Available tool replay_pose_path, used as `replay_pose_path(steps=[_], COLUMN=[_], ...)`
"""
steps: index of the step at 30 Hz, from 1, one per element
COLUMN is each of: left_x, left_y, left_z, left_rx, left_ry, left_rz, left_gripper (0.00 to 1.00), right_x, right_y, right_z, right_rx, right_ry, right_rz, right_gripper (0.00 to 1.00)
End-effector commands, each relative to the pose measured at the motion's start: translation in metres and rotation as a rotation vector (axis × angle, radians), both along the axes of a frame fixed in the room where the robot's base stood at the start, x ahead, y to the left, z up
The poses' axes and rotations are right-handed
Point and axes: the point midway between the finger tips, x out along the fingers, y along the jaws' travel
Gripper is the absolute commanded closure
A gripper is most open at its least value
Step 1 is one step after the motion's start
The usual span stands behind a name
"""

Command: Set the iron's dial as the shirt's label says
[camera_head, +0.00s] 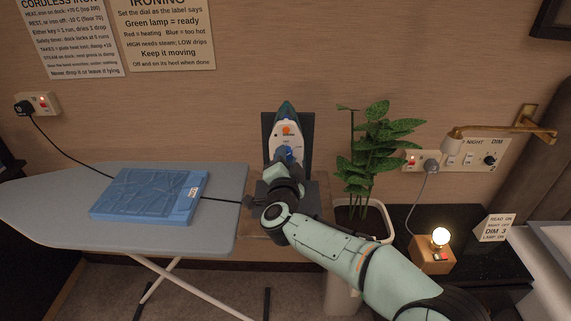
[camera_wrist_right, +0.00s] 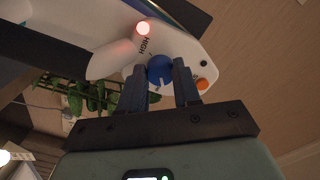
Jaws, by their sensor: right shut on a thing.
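The iron (camera_head: 287,128) stands on its heel against a dark dock (camera_head: 306,140) at the wall, white with a teal tip and an orange button. Its blue dial (camera_wrist_right: 160,70) shows in the right wrist view, with a white pointer mark, the word HIGH and a red glowing lamp (camera_wrist_right: 142,28). My right gripper (camera_wrist_right: 166,86) is shut on the dial, one finger on each side. In the head view my right arm hides the lower iron. The folded blue shirt (camera_head: 148,196) lies on the ironing board with a small white label (camera_head: 193,191), too small to read. My left gripper is out of view.
The ironing board (camera_head: 50,200) fills the left. A potted plant (camera_head: 368,160) stands close right of the iron. Further right are a lit lamp (camera_head: 439,237), a small sign (camera_head: 496,227) and a wall lamp arm (camera_head: 500,127). Instruction posters (camera_head: 165,35) hang above.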

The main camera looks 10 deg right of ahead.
Motion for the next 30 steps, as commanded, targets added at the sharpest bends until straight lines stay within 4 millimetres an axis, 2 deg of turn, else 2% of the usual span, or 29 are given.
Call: replay_pose_path(steps=[12, 30], left_x=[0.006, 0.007], left_y=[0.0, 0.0], left_z=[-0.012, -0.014], left_rx=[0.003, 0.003], left_ry=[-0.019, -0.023], left_rz=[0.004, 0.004], left_gripper=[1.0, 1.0], right_x=[0.0, 0.0], right_y=[0.0, 0.0], right_z=[0.0, 0.002], right_rx=[0.233, 0.284], right_ry=[-0.048, -0.059], right_rz=[-0.006, -0.006], right_gripper=[0.98, 0.98])
